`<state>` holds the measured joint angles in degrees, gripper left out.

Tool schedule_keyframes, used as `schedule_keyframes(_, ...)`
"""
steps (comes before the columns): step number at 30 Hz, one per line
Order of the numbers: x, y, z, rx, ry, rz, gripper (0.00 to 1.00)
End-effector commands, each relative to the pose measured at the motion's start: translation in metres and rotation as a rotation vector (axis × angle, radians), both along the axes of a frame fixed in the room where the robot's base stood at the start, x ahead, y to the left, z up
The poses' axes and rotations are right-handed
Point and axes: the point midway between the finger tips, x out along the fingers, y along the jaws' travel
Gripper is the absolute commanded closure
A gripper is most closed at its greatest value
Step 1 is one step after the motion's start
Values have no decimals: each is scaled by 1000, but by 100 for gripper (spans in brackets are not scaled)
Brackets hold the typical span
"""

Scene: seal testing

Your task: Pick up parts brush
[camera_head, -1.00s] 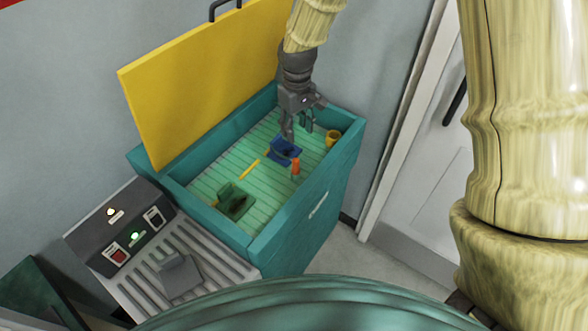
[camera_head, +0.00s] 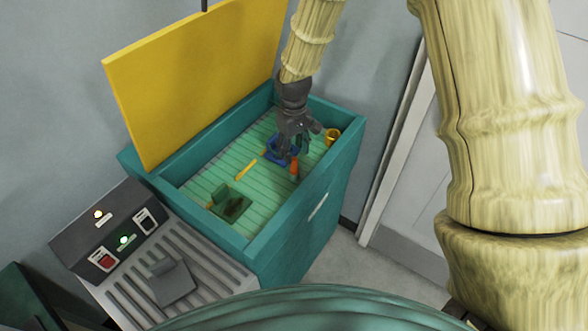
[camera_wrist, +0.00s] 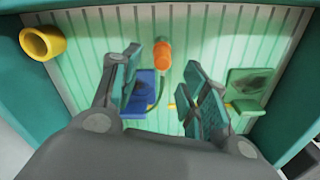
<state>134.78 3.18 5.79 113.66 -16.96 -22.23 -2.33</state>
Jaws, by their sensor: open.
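An orange cylinder (camera_head: 294,169) stands in the teal tub, and its orange end (camera_wrist: 162,54) shows in the wrist view with a thin dark curved line running from it. A thin yellow stick (camera_head: 246,170) lies on the tub's slatted floor; a bit of yellow (camera_wrist: 172,106) shows between the fingers in the wrist view. I cannot tell for sure which is the parts brush. My gripper (camera_head: 292,150) is open and empty, pointing down into the tub beside the orange cylinder. In the wrist view the orange end lies beyond the gap between the fingers (camera_wrist: 163,85).
A blue tray-like piece (camera_head: 272,155) is partly hidden by my gripper. A green tray-like piece (camera_head: 232,207) and a yellow cup (camera_head: 332,136) are also in the tub (camera_head: 330,185). The raised yellow lid (camera_head: 190,75) stands behind; a control panel (camera_head: 120,240) is left.

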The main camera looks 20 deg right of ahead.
Motion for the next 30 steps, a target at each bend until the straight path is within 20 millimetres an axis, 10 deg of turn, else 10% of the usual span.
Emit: schedule_keyframes(30, -4, 0, -64, 0, 1, 0, 56)
